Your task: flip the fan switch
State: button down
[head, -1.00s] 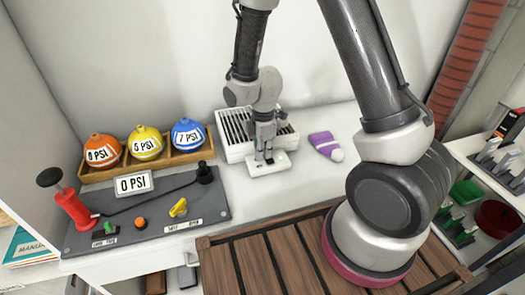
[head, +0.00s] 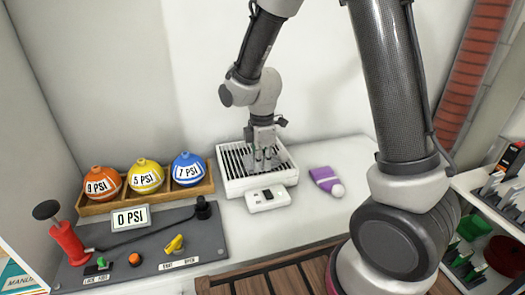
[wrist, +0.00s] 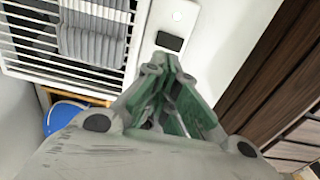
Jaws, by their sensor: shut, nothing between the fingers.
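The fan switch is a small white box (head: 259,203) with a black rocker (head: 268,195), standing in front of the fan's white slatted housing (head: 232,185). In the wrist view the switch plate (wrist: 188,18) and its dark rocker (wrist: 170,42) lie just beyond my fingertips, with the slatted housing (wrist: 20,48) to the left. I cannot tell which way the rocker is tilted.
A purple bottle-like object (head: 325,179) lies right of the switch. Left are orange (head: 101,184), yellow (head: 146,177) and blue (head: 188,169) balls in a wooden rack, and a grey panel (head: 205,240) with a red pump (head: 66,240). A slatted wooden surface (head: 283,283) is in front.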

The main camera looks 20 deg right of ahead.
jog(key=shift+w+r, duration=0.2)
jog(key=shift+r, duration=1)
jog(key=shift+w+r, duration=0.15)
jog(key=shift+r, duration=1)
